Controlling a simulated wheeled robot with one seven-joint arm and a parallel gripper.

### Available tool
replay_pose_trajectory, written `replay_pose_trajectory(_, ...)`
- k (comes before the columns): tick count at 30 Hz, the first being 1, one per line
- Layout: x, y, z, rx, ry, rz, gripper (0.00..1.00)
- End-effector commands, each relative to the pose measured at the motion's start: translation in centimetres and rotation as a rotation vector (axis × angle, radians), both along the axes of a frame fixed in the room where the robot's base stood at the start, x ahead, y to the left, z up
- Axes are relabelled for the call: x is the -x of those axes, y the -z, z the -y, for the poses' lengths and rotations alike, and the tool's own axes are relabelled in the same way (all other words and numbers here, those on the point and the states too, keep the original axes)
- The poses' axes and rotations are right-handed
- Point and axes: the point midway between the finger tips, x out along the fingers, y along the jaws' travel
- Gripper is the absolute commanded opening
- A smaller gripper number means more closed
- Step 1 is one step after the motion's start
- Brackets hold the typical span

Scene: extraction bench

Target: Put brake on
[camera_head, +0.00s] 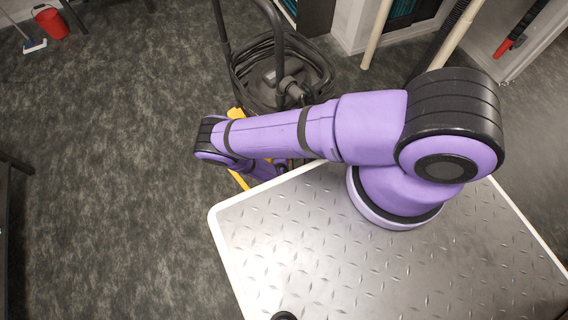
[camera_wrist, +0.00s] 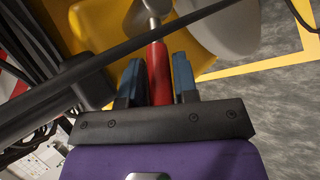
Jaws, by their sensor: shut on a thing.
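The red brake handle (camera_wrist: 158,82) stands between my fingers in the wrist view, with a grey metal end (camera_wrist: 150,22) at the top. My gripper (camera_wrist: 158,68) is shut on this handle. Its blue-tipped fingers lie on either side of it. The machine's yellow body (camera_wrist: 202,38) and a grey rounded part (camera_wrist: 232,28) are just beyond. In the head view, the machine shows as a black frame with a coiled hose (camera_head: 262,75) behind my arm. My arm hides the handle and my gripper there.
A black bar (camera_wrist: 95,72) crosses the wrist view close to my fingers. Yellow floor marking (camera_wrist: 285,58) lies at the right. In the head view, a red bucket (camera_head: 51,23) stands at the back left. The grey floor (camera_head: 110,150) on the left is clear.

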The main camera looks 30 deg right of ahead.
Motion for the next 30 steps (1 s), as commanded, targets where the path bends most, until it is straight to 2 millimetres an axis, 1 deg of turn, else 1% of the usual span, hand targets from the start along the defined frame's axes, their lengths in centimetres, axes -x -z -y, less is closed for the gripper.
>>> replay_pose_trajectory(14,0.18,0.18,-0.18,0.005,-0.004,-0.003,0.0)
replay_pose_trajectory(15,0.19,0.19,-0.19,0.005,-0.004,-0.003,0.35)
replay_pose_trajectory(17,0.17,0.18,-0.17,0.005,-0.004,-0.003,0.48)
replay_pose_trajectory(18,0.15,0.17,-0.16,0.006,-0.004,-0.003,0.53)
replay_pose_trajectory(26,0.1,0.07,-0.16,0.007,-0.003,-0.001,0.53)
replay_pose_trajectory(30,0.54,-0.6,-0.6,0.007,-0.004,-0.001,0.53)
